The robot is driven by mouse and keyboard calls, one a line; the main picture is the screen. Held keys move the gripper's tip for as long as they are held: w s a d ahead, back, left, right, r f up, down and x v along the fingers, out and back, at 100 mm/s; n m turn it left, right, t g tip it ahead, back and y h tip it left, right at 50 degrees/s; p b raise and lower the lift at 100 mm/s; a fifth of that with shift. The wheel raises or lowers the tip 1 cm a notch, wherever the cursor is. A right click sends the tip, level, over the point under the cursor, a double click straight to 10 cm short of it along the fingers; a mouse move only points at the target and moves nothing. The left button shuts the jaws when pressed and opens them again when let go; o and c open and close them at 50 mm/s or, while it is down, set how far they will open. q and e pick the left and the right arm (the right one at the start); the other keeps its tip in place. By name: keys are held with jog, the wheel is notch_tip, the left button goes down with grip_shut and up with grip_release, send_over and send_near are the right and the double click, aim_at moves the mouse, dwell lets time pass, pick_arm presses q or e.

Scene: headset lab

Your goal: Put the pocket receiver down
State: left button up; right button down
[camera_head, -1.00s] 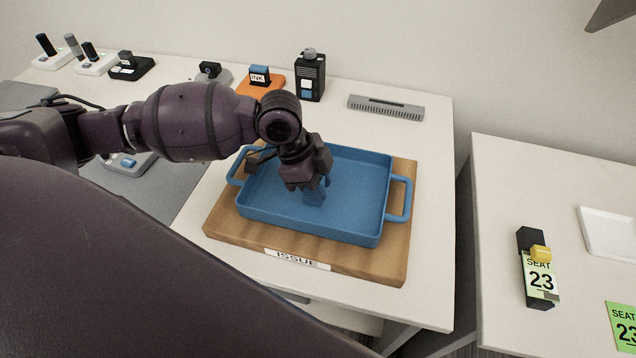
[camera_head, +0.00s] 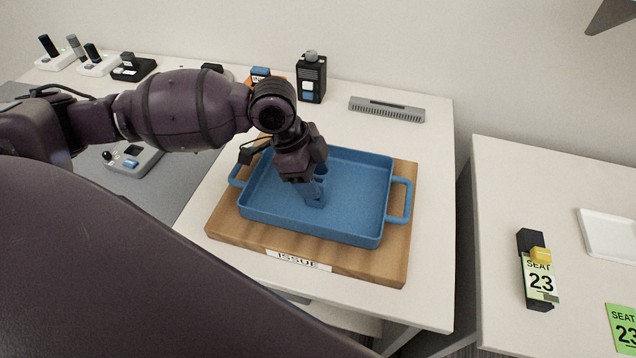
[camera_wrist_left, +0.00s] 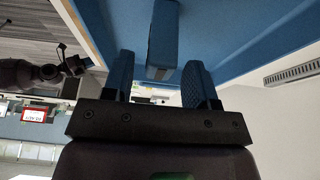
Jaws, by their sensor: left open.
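The pocket receiver appears to be the small blue piece (camera_head: 315,197) on the floor of the blue tray (camera_head: 368,232), left of the tray's middle; its colour nearly matches the tray. In the left wrist view, a blue block with a grey end (camera_wrist_left: 163,38) shows beyond and between the fingertips. My left gripper (camera_head: 308,182) is over the tray, pointing down, just above and left of the piece. Its two fingers stand apart in the wrist view (camera_wrist_left: 160,82), with no block clamped between them. My right gripper is out of view.
The tray sits on a wooden board (camera_head: 385,266) labelled ISSUE. Behind it are a dark radio-like unit (camera_head: 311,78) and a grey slotted bar (camera_head: 387,109). Across a gap at right, another table holds a black holder tagged SEAT 23 (camera_head: 534,268) and a white tray (camera_head: 607,235).

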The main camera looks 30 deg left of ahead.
pick_arm(q)
jog(key=p+v, duration=0.1)
jog(key=v, duration=0.8)
jog(key=shift+r, duration=0.15)
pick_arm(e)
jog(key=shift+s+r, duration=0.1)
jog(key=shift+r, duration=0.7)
pick_arm(q)
jog(key=shift+a, duration=0.1)
